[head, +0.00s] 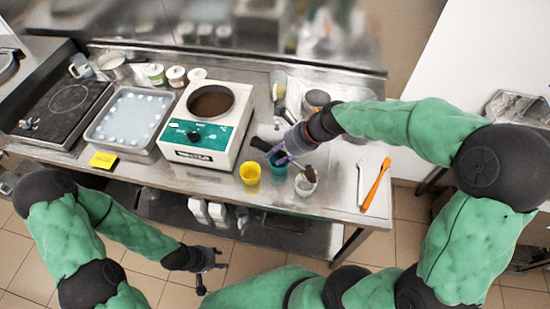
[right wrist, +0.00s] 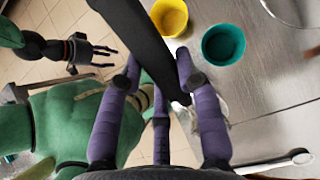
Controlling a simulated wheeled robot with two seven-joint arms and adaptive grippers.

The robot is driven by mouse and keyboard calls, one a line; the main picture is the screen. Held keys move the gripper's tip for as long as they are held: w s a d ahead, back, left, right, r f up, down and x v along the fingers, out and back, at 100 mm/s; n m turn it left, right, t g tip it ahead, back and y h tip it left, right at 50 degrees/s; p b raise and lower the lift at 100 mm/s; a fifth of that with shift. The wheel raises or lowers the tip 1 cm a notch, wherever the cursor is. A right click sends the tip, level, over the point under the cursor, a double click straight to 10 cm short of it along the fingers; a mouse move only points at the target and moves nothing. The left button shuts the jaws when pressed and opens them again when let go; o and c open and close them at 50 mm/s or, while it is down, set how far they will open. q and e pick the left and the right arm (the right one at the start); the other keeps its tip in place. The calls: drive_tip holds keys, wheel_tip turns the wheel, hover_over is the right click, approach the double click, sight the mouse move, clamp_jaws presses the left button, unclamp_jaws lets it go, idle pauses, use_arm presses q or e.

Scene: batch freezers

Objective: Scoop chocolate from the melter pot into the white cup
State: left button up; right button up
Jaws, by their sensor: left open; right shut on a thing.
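The melter (head: 202,135) is a white box with a green front panel; its round pot holds dark brown chocolate (head: 211,102). The white cup (head: 305,186) stands near the counter's front edge, right of a teal cup (head: 279,168) and a yellow cup (head: 249,174). My right gripper (head: 283,153) is shut on a black-handled scoop (right wrist: 150,50). The scoop's brown end (head: 310,173) is at the white cup's mouth; I cannot tell whether it touches the rim. In the right wrist view, the fingers mostly hide the white cup. My left gripper (head: 210,261) is open and empty, below the counter front.
A white spoon (head: 360,182) and an orange spatula (head: 376,184) lie right of the cups. A metal tray (head: 130,121) with white pieces, a yellow card (head: 103,160) and a dark hob (head: 66,107) are left of the melter. Small jars (head: 176,76) stand behind it.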

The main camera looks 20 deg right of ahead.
drive_tip(key=shift+s+d+r+t+y+b, duration=0.35)
drive_tip(key=shift+d+y+b, duration=0.2)
drive_tip(key=shift+b, duration=0.85)
drive_tip(key=shift+s+d+r+t+y+b, duration=0.25)
drive_tip(key=shift+d+r+y+b, duration=0.25)
drive_tip(key=shift+b, duration=0.9)
drive_tip(key=b, duration=0.1)
drive_tip(key=d+y+b, duration=0.1)
drive_tip(key=b, duration=0.1)
drive_tip(key=shift+s+r+t, duration=0.25)
drive_tip(key=shift+s+t, duration=0.05)
drive_tip(key=shift+s, duration=0.05)
drive_tip(key=d+y+b, duration=0.1)
drive_tip(key=s+d+r+t+b, duration=0.1)
drive_tip(key=b, duration=0.1)
drive_tip(key=s+d+y+b, duration=0.1)
drive_tip(key=shift+r+t+y, duration=0.35)
drive_tip(key=shift+t, duration=0.05)
drive_tip(key=shift+w, duration=0.1)
